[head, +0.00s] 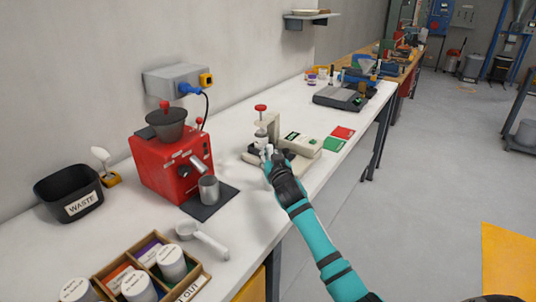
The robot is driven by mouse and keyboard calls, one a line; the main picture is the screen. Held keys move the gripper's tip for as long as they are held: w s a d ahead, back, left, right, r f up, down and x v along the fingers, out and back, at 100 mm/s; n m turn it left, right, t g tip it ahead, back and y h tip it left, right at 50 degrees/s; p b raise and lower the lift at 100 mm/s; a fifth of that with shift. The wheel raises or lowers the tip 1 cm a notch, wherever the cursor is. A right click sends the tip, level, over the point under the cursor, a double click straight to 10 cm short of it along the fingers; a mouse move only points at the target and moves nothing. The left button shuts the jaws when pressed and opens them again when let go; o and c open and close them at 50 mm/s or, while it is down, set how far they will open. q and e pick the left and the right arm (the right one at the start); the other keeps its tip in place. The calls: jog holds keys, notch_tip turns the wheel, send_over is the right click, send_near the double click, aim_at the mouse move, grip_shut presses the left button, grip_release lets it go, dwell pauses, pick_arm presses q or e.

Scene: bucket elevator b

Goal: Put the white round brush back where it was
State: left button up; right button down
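A white round-headed tool (100,155), which looks like the white round brush, stands tilted in a small yellow holder (111,179) between the waste bin and the red grinder. My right gripper (267,158) is over the bench at the front of a cream press-like device (252,156) with a red knob. Its fingers are small and overlap the device's pale parts, so I cannot tell whether they are open or hold anything. The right gripper is well to the right of the white tool, with the grinder between them. My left gripper is not in view.
The red grinder (160,165) has a metal cup (208,190) on a dark mat. A black waste bin (70,195) is at the left. A white scoop (203,238) lies near the front edge, beside a wooden box (103,270) of jars. Green and red pads lie right of the device.

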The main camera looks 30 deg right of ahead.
jog(key=c, duration=2)
grip_release()
jog(key=shift+f, duration=0.1)
jog(key=o, duration=0.5)
jog(key=shift+r, duration=0.2)
jog(key=b+v, duration=0.1)
jog(key=v, duration=1.1)
jog(key=shift+a, duration=0.1)
